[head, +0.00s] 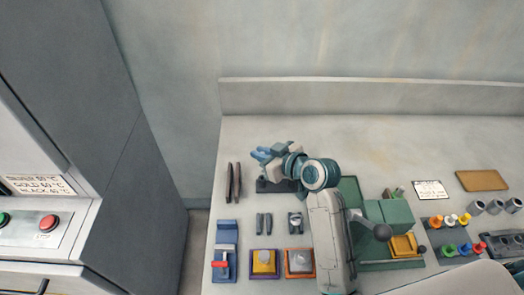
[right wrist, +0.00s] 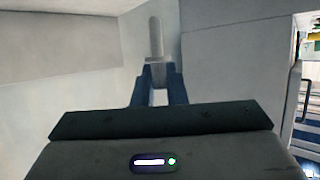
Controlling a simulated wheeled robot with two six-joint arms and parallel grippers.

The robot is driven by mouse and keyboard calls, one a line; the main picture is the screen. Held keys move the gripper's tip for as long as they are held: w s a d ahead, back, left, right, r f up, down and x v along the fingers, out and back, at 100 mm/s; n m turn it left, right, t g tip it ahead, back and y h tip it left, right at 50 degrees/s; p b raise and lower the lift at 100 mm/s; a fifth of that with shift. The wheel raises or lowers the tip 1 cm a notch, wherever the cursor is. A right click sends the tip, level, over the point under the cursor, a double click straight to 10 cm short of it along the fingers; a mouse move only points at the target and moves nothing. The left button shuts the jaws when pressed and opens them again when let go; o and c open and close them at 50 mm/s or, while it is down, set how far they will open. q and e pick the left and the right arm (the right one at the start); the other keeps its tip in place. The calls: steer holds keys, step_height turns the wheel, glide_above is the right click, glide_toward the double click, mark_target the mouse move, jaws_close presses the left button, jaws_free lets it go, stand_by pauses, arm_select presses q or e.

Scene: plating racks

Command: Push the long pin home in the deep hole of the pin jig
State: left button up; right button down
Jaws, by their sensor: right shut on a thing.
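My right gripper (head: 262,153) is near the back left of the bench, over a dark block (head: 268,187) that looks like the pin jig. The arm and gripper hide part of the block, and I cannot make out its holes. In the right wrist view the blue fingers of my right gripper (right wrist: 157,88) are shut on a pale grey pin with a rounded end (right wrist: 155,38), which sticks out beyond the fingertips. I cannot tell whether the pin touches the jig. My left gripper is not in view.
Two dark slim bars (head: 234,182) lie left of the dark block. In front are a blue fixture with a red handle (head: 222,262), a yellow block on a purple base (head: 264,262) and an orange-edged fixture (head: 299,263). Green boxes (head: 395,215) stand right of my arm. The bench's back strip is clear.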

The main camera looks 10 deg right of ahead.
steer(key=shift+f+b, duration=1)
steer(key=shift+f, duration=0.9)
steer(key=shift+p, duration=0.6)
steer(key=shift+f+b, duration=1.6)
steer(key=shift+f, duration=0.7)
steer(key=c, duration=1.4)
jaws_free()
steer(key=shift+r, duration=0.1)
